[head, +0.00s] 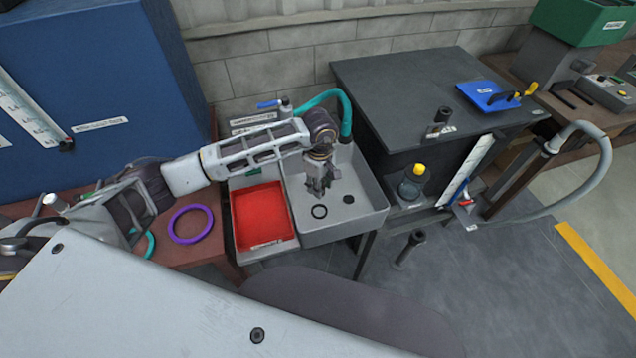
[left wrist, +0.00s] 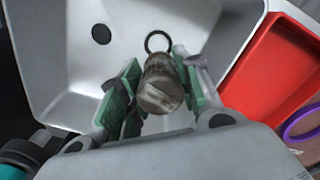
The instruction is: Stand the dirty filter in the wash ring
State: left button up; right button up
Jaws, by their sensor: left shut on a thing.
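The dirty filter (left wrist: 162,86) is a brownish-grey cylinder in the left wrist view. My left gripper (head: 319,187) is shut on it, with the green finger pads on either side of it. The gripper points down over the grey sink (head: 352,228) in the head view, and the filter is mostly hidden there. The wash ring (head: 319,211) is a small black ring on the sink floor. My right gripper is not in view.
A red tray (head: 262,216) stands left of the sink, with a purple ring (head: 190,224) further left. A dark round drain (head: 348,199) is in the sink floor. A teal hose (head: 340,105) arches behind it. A yellow-capped bottle (head: 413,182) stands to the right.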

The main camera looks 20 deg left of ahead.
pick_arm(q)
notch_tip(320, 180, down, 3)
jog(key=n, duration=0.5)
jog(key=shift+w+d+r+b, duration=0.1)
jog(key=shift+w+r+b, duration=0.1)
jog(key=shift+b, duration=0.15)
jog(key=shift+f+n, duration=0.6)
jog(key=shift+n, duration=0.55)
jog(key=shift+f+n, duration=0.55)
jog(key=shift+n, duration=0.6)
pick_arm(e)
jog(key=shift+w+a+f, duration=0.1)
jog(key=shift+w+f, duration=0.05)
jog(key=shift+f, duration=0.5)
pick_arm(q)
jog(key=shift+f+b, duration=0.15)
jog(key=shift+b, duration=0.2)
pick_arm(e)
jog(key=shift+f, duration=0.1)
pick_arm(q)
jog(key=shift+f+b, duration=0.55)
jog(key=shift+f, duration=0.45)
jog(key=shift+f+b, duration=0.35)
jog(key=shift+f, duration=0.7)
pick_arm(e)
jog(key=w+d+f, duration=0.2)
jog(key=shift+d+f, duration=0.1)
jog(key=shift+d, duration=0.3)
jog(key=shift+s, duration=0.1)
